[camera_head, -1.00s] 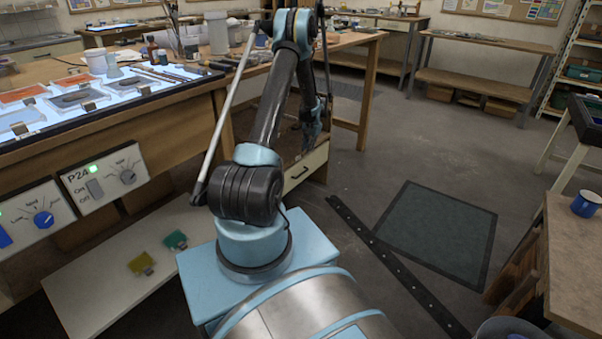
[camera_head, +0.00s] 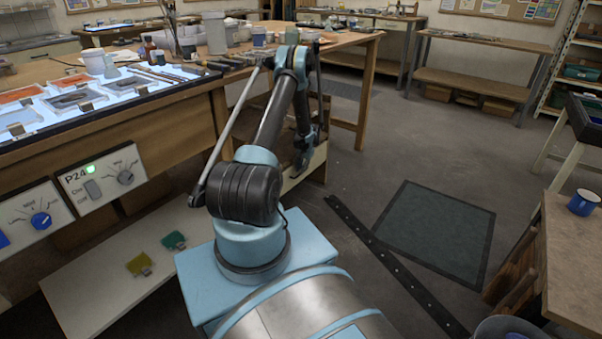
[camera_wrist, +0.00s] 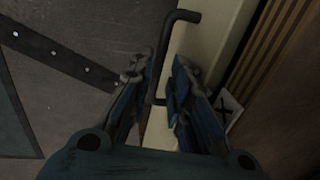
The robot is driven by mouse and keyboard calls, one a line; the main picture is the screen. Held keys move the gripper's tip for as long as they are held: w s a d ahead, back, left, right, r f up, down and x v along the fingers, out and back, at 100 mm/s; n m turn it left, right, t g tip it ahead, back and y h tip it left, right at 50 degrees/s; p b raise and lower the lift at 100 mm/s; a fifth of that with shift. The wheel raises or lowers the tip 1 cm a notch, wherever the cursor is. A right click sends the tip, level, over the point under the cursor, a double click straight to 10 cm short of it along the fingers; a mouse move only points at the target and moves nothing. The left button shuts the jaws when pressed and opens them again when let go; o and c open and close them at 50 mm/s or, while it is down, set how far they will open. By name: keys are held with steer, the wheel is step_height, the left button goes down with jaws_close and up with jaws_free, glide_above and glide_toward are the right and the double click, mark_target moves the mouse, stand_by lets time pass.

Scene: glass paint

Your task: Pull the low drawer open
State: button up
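The low drawer has a cream front (camera_wrist: 217,40), and part of this front (camera_head: 318,163) shows under the workbench behind my arm in the head view. Its dark bar handle (camera_wrist: 172,36) runs down between the two fingers of my gripper (camera_wrist: 163,75) in the wrist view. My gripper is open, with a blue-padded finger on each side of the handle's lower part. I cannot tell whether either finger touches it. In the head view my gripper (camera_head: 303,155) is at the drawer front and hides the handle.
The wooden workbench (camera_head: 185,118) with a lit glass panel and a control box (camera_head: 104,178) stands at the left. A low pale shelf (camera_head: 95,290) holds coloured pieces. A dark mat (camera_head: 437,232) and a perforated strip (camera_head: 395,265) lie on the floor.

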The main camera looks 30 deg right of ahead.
steer(key=shift+w+a+f, duration=0.1)
steer(key=shift+w+f, duration=0.05)
steer(key=shift+f, duration=0.8)
steer(key=shift+c, duration=0.5)
jaws_close()
